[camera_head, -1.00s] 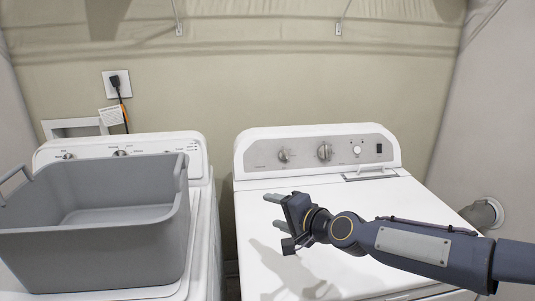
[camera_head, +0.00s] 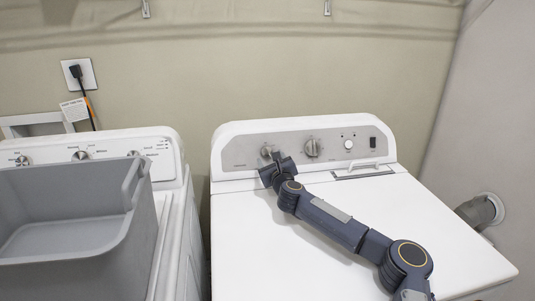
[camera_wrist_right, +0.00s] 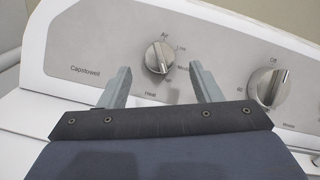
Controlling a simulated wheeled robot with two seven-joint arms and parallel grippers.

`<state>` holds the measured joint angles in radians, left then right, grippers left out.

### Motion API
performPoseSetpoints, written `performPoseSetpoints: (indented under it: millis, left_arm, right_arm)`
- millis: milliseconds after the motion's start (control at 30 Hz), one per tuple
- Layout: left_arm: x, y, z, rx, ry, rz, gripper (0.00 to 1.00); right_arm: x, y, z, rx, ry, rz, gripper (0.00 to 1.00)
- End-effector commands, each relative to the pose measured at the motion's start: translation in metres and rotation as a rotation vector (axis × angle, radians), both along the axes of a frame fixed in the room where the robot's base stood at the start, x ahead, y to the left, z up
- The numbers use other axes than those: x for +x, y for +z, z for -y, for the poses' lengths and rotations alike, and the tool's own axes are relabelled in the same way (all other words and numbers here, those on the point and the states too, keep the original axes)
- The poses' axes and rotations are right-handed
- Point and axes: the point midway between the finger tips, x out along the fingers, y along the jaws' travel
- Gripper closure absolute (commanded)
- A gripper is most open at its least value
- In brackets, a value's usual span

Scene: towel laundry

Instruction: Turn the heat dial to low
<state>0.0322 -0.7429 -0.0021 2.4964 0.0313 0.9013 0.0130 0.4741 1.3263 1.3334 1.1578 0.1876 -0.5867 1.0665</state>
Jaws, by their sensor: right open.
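The heat dial is a small silver knob (camera_head: 267,151) on the left of the right-hand machine's grey control panel. In the right wrist view the dial (camera_wrist_right: 158,57) has a raised grip bar, with printed settings around it and "Heat" below. My right gripper (camera_head: 274,160) is in front of this dial. In the right wrist view its two fingers (camera_wrist_right: 158,85) are apart, below and to either side of the dial, with nothing between them that I can see held. My left gripper does not show.
A larger knob (camera_head: 313,148) is just right of the dial; in the right wrist view it (camera_wrist_right: 271,87) is beside the right finger. A round button (camera_head: 348,144) and a black switch (camera_head: 373,142) lie further right. A grey basket (camera_head: 65,225) stands on the left machine.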

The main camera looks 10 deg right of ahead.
Motion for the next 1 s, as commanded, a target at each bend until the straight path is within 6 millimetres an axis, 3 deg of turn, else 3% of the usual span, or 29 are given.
performPoseSetpoints:
  millis: [300,667,1000]
  left_arm:
    - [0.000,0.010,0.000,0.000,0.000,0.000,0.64]
    - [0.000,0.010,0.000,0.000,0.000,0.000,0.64]
    - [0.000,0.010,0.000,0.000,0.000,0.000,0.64]
  right_arm:
    - [0.032,0.001,-0.003,-0.002,0.002,-0.001,0.42]
    - [0.035,0.000,-0.003,-0.004,0.002,0.001,0.43]
    - [0.035,0.000,-0.003,-0.004,0.002,0.001,0.86]
